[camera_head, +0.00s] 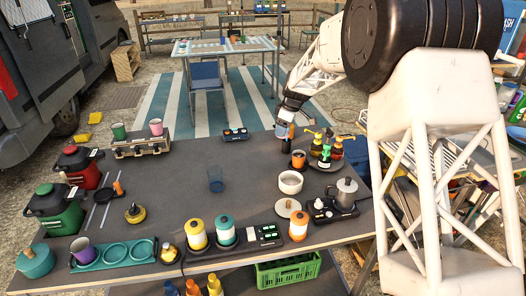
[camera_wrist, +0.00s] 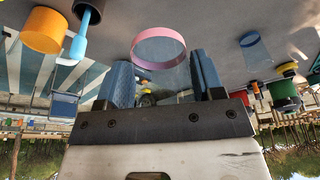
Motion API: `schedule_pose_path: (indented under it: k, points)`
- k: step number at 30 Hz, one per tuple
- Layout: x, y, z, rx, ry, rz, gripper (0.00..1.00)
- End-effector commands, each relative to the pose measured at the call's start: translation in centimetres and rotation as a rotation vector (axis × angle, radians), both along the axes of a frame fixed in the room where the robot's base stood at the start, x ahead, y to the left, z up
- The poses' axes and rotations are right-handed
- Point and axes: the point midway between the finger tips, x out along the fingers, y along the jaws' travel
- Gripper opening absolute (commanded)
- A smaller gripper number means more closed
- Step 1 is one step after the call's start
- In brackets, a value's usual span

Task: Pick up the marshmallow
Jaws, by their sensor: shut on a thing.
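No marshmallow can be made out in either view. My gripper (camera_head: 284,130) is above the back right of the dark table. In the wrist view, its blue fingers (camera_wrist: 164,82) stand on both sides of a see-through cup with a pink rim (camera_wrist: 158,40). The jaws appear shut on this cup, though the contact is hard to see. What is inside the cup cannot be made out.
Below my gripper are an orange mug (camera_head: 298,160), a cream bowl (camera_head: 290,182) and several bottles (camera_head: 326,150). A metal pot (camera_head: 343,191) stands at right. A blue glass (camera_head: 215,180) stands mid-table with clear room around it. Canisters (camera_head: 197,234) line the front.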

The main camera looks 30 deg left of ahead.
Motion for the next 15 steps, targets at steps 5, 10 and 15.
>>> schedule_pose_path:
  k: [5,10,15]
  points:
    - [-2.7,2.3,-1.8,-0.003,0.003,0.094,0.38]
    - [-3.8,2.5,-4.7,-0.001,0.002,0.119,0.38]
    - [-4.5,2.6,-6.3,0.0,0.001,0.134,0.38]
